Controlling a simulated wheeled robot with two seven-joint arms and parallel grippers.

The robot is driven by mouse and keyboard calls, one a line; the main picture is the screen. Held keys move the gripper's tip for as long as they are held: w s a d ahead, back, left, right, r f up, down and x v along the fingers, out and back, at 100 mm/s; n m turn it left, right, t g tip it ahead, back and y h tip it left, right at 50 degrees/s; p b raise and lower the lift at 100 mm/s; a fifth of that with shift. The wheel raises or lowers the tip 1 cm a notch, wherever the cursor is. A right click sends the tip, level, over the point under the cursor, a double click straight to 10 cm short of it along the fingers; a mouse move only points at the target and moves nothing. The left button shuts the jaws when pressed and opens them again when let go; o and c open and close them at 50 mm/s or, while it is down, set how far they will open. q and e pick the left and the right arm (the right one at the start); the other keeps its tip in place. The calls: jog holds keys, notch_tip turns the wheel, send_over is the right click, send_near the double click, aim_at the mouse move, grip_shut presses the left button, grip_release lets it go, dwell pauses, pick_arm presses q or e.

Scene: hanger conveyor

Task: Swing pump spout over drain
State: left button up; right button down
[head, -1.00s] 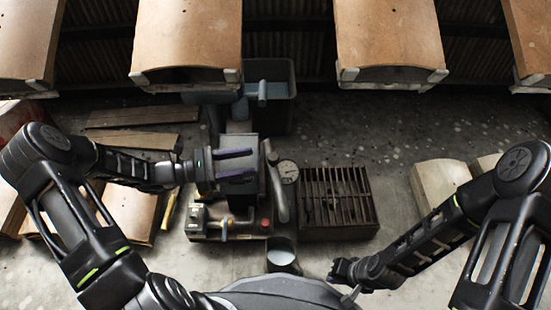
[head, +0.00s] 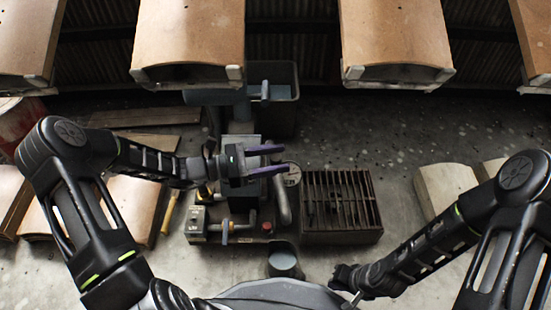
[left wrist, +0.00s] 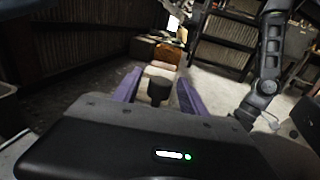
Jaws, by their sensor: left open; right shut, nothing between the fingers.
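My left gripper (head: 266,160) is open over the pump's upper part, purple fingers pointing right and hiding the pipe's upper end. In the left wrist view, a dark knob-like cylinder (left wrist: 159,86) shows between the fingers; I cannot tell whether they touch it. My right gripper (head: 347,277) is shut and empty at the lower right.
A grey bucket (head: 283,263) stands in front of the pump. A grey bin (head: 272,105) stands behind it. Large tan curved panels (head: 395,40) hang along the back. Tan boards (head: 130,205) lie at the left.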

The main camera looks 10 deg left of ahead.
pick_arm(q)
grip_shut()
dwell(0.3)
dwell(1.0)
